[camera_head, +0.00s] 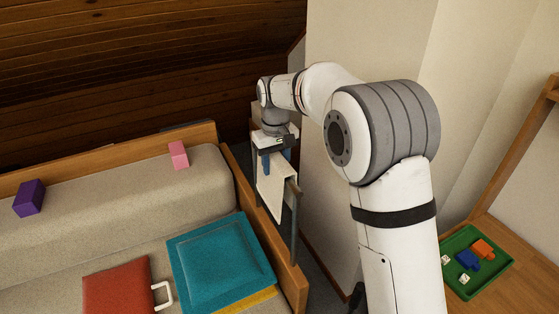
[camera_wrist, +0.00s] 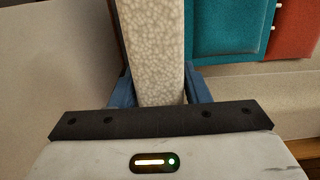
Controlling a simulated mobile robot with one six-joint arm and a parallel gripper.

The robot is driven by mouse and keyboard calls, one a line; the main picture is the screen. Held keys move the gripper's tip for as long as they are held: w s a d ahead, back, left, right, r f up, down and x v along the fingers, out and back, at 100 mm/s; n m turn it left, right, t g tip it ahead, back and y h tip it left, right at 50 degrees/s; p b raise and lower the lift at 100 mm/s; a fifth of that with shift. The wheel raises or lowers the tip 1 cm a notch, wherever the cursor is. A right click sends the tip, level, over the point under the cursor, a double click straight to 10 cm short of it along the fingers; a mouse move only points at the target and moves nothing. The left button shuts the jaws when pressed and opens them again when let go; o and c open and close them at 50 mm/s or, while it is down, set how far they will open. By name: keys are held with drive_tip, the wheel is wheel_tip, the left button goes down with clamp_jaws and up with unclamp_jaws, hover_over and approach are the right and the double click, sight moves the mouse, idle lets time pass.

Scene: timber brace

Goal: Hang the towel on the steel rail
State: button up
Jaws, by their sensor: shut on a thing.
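The towel (camera_head: 272,187) is cream-white and hangs below my gripper (camera_head: 278,158) in the head view. In the wrist view the towel (camera_wrist: 156,45) is a textured pale strip running away between the blue fingers of my gripper (camera_wrist: 160,95), which is shut on it. The steel rail (camera_head: 293,188) shows as a short grey end at the towel's right edge, with a grey post below it. The towel appears to lie over the rail, but the towel and gripper hide most of the rail, so I cannot tell whether it rests on it.
A beige sofa (camera_head: 110,205) with a wooden frame is at left. It holds a purple block (camera_head: 29,198), a pink block (camera_head: 179,155), a teal cushion (camera_head: 222,262) and a red item (camera_head: 117,291). A pale wall stands right of the rail. A green tray (camera_head: 477,262) is at far right.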

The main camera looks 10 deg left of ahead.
drive_tip(key=o, duration=1.4)
drive_tip(key=shift+c, duration=0.2)
